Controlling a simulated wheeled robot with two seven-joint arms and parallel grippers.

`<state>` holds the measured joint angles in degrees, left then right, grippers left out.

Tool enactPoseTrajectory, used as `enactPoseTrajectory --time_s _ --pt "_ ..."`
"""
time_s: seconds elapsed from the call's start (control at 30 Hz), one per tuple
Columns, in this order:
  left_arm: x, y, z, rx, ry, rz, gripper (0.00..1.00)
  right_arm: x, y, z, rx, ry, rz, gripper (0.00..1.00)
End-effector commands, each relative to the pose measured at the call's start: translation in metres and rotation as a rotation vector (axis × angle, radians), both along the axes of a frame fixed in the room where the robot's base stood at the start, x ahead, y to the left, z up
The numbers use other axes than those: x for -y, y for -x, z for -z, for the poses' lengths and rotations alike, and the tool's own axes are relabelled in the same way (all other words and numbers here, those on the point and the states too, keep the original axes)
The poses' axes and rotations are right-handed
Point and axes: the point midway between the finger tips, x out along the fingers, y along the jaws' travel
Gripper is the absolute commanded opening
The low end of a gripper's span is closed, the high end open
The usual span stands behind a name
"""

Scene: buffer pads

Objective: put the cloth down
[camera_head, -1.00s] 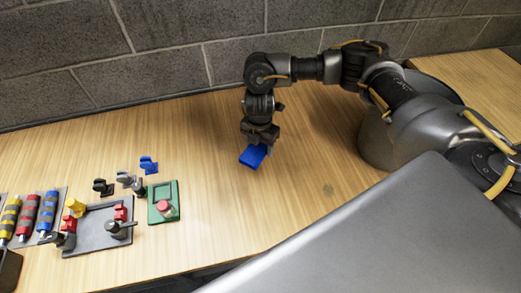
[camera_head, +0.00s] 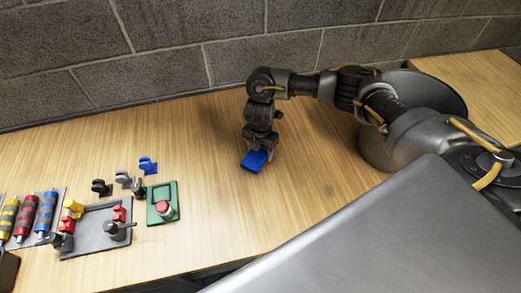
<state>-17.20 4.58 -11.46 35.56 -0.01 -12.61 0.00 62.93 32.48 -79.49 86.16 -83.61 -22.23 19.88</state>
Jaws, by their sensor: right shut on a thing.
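The blue cloth (camera_head: 253,161) is a small folded block-like piece at the centre of the head view. My right gripper (camera_head: 259,148) points down over the wooden table and is shut on the cloth. The cloth is at or just above the table top; I cannot tell whether it touches. The gripper's fingers partly hide its upper edge. My left gripper is not in view.
A green plate with a red button (camera_head: 164,207) lies left of the cloth. A grey fixture (camera_head: 90,236) and striped cylinders (camera_head: 28,216) lie further left. Small hooks (camera_head: 124,178) stand behind. A brick wall (camera_head: 200,55) closes the back. The wooden table (camera_head: 215,220) around the cloth is clear.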

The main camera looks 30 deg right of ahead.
Motion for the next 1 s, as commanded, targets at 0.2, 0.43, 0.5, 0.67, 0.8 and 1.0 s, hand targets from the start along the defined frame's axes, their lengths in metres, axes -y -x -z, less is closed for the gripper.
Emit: enactPoseTrajectory --time_s 0.2,0.43,0.5,0.67,0.8,1.0 --pt "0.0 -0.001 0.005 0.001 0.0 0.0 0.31 0.0 0.001 0.009 -0.001 0.0 -0.001 0.34" --pt "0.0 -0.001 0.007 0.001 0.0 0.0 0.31 -0.001 0.003 0.016 -0.006 0.0 -0.001 0.34" --pt "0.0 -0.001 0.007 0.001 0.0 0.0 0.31 -0.001 0.003 0.016 -0.008 0.001 -0.001 0.66" --pt "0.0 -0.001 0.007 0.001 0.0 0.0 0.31 0.0 0.004 0.017 -0.01 0.001 0.0 0.8" --pt "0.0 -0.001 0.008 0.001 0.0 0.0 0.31 0.0 0.005 0.018 -0.011 0.002 0.001 0.8" --pt "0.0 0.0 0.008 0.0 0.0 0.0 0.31 0.0 0.005 0.018 -0.013 0.002 0.001 0.8"
